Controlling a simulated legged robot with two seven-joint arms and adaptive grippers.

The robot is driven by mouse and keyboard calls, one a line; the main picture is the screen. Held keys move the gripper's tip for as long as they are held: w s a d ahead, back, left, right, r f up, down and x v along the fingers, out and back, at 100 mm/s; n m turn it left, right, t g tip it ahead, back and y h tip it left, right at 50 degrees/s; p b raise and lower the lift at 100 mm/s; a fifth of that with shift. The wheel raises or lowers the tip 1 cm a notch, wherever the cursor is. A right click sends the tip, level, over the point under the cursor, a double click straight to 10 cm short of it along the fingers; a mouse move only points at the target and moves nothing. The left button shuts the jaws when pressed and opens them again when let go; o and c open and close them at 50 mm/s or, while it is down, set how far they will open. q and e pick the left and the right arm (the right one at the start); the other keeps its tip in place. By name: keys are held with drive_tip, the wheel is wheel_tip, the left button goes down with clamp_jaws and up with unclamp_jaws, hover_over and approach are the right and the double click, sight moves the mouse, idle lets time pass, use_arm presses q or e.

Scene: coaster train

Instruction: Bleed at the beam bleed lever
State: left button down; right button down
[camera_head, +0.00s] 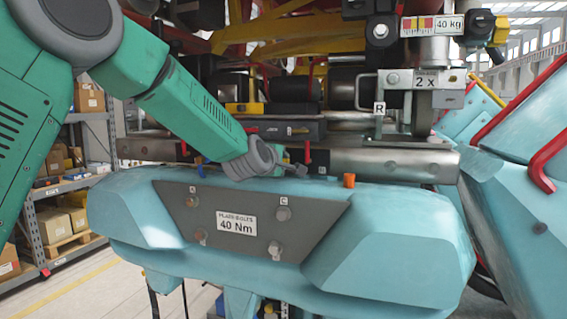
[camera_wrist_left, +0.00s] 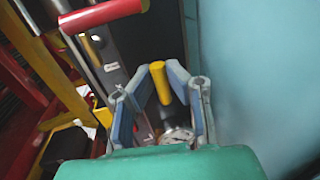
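My left arm reaches in from the left in the head view. Its gripper (camera_head: 295,169) is at the grey beam, just above the light-blue bogie frame, seen small and edge-on. In the left wrist view, the left gripper (camera_wrist_left: 159,78) has its two blue-grey fingers on either side of a yellow-ended lever (camera_wrist_left: 159,84). The lever's lower part runs to a dark metal fitting between the fingers. The fingertips look close to the yellow end; I cannot tell whether they touch it. No lever label is readable. My right gripper is not in view.
The light-blue frame bears a grey plate (camera_head: 240,225) marked 40 Nm with several bolts. An orange cap (camera_head: 349,180) stands on its top edge. A red handle (camera_head: 548,160) is at the right. In the wrist view, a red bar (camera_wrist_left: 103,15) and a blue wall (camera_wrist_left: 265,70) flank the gripper.

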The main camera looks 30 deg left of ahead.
use_arm(q)
drive_tip(key=shift+f, duration=0.1)
drive_tip(key=n+b, duration=0.1)
drive_tip(key=n+h+b, duration=0.1)
drive_tip(key=n, duration=0.1)
drive_tip(key=n+b, duration=0.1)
drive_tip(key=shift+s+a+r+b, duration=0.1)
drive_tip(key=shift+a+r+b, duration=0.2)
drive_tip(key=shift+r+b, duration=0.1)
drive_tip(key=n+b, duration=0.2)
drive_tip(key=n, duration=0.1)
drive_tip(key=n+t+h+b, duration=0.1)
drive_tip(key=shift+a+r+b, duration=0.3)
drive_tip(key=shift+a+b, duration=0.05)
drive_tip(key=n+b, duration=0.2)
drive_tip(key=a+n+b, duration=0.1)
drive_tip(key=b, duration=0.1)
drive_tip(key=n+t+h+b, duration=0.1)
drive_tip(key=n+b, duration=0.1)
drive_tip(key=shift+s+a+r+n, duration=0.1)
drive_tip(key=shift+s+a+n, duration=0.1)
drive_tip(key=shift+a+n, duration=0.1)
drive_tip(key=shift+a+r+n+b, duration=0.15)
drive_tip(key=shift+n+b, duration=0.45)
drive_tip(key=shift+b, duration=0.1)
drive_tip(key=shift+a+r+n+b, duration=0.1)
drive_tip(key=shift+n+b, duration=0.5)
drive_tip(key=shift+b, duration=0.05)
